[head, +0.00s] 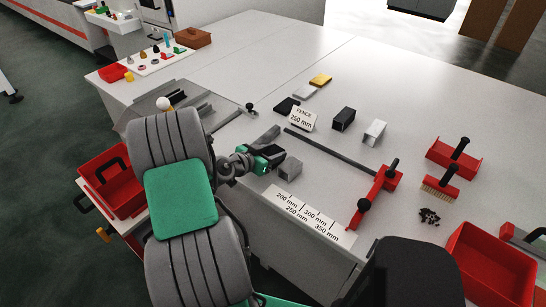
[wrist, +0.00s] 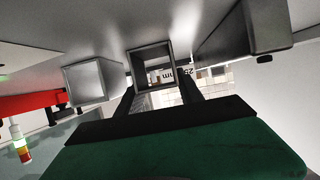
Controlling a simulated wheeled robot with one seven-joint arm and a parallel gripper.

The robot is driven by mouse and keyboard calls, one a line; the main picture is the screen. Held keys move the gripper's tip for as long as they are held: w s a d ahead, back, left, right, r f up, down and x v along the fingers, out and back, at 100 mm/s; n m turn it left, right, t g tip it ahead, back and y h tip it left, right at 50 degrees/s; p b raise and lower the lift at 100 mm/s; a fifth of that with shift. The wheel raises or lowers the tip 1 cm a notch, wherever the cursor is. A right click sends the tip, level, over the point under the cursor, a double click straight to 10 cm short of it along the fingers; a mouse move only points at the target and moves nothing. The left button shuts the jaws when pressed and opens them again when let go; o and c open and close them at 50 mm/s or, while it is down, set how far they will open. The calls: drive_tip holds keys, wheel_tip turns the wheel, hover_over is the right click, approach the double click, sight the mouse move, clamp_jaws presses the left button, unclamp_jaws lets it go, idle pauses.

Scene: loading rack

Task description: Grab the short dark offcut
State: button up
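A dark hollow square offcut (wrist: 152,66) shows end-on between the fingers of my gripper (wrist: 154,88) in the wrist view. The fingers flank its sides; I cannot tell whether they press on it. In the head view my gripper (head: 275,155) is low over the near part of the table, and its body hides most of what is between the fingers. A paler grey offcut (head: 289,168) sits just beside it, and also shows at left in the wrist view (wrist: 90,82). A longer dark piece (head: 264,137) lies on the other side, at right in the wrist view (wrist: 245,35).
A fence sign (head: 303,118) stands beyond my gripper. A dark tube (head: 343,118) and a silver tube (head: 374,132) stand farther right. A red stop (head: 377,195) and a length scale (head: 307,215) are on the near right. The far table is largely clear.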

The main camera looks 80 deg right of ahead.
clamp_jaws()
drive_tip(key=shift+r, duration=0.1)
drive_tip(key=shift+r, duration=0.1)
